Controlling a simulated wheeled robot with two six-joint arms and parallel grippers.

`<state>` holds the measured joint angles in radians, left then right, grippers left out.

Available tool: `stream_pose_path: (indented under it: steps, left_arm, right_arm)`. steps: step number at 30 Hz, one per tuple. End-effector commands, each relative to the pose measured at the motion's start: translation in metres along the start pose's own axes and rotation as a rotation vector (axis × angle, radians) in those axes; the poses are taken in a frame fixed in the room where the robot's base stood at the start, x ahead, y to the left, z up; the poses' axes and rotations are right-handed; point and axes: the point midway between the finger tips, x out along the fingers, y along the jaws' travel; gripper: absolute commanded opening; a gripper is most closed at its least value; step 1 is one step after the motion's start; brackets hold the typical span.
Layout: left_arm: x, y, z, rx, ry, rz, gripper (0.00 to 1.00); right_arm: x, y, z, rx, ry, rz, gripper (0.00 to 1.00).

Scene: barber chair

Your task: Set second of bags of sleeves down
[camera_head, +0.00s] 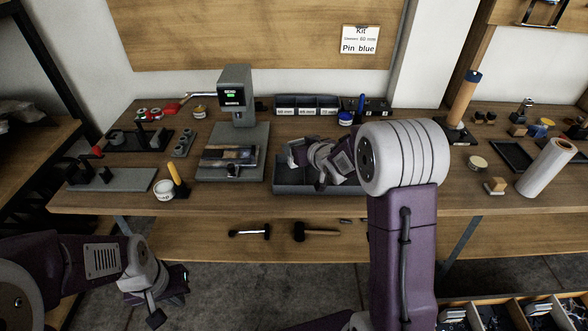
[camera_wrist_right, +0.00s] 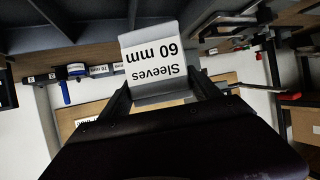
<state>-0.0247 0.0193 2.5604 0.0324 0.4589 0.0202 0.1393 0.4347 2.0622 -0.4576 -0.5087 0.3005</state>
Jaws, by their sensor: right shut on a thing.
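My right gripper (camera_wrist_right: 162,90) is shut on a grey-and-white bag of sleeves (camera_wrist_right: 155,58), whose label reads "Sleeves 60 mm" upside down in the right wrist view. In the head view the right wrist and gripper are over a dark grey open tray (camera_head: 315,187) on the bench. My own arm covers much of the tray there, so its contents and any contact with the bag cannot be told. My left gripper (camera_head: 160,298) hangs low at the lower left, in front of the bench and away from the tray. Its finger opening is unclear.
A press-like machine (camera_head: 236,95) stands left of the tray. A rack with labelled compartments (camera_head: 306,106) is behind the tray. A white pot (camera_head: 164,190) and grey fixture plate (camera_head: 110,180) lie left; a white roll (camera_head: 547,167) lies right. Mallets (camera_head: 316,232) rest on the lower shelf.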

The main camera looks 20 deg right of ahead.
Motion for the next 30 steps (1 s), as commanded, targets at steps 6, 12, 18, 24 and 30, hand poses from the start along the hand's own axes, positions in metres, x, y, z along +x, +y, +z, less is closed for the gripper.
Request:
stream_pose_path:
  steps: [6,12,18,24,30]
  left_arm:
    - [0.01,0.0,0.001,0.0,0.001,0.0,0.0]
    - [0.011,0.0,0.001,0.0,0.001,0.0,0.0]
    - [0.02,0.0,0.002,0.0,0.001,0.0,0.0]
    - [0.018,0.0,0.002,0.0,0.001,0.0,0.0]
    - [0.022,0.0,0.002,0.0,0.001,0.0,0.0]
  right_arm:
    - [0.019,-0.033,0.013,0.0,0.001,-0.001,0.26]
    - [0.022,-0.034,0.018,0.0,0.0,0.002,0.26]
    - [0.037,-0.034,0.049,0.001,-0.003,0.002,0.26]
    - [0.037,-0.034,0.049,0.0,0.002,0.002,0.26]
    - [0.039,-0.034,0.053,0.0,0.0,0.002,0.78]
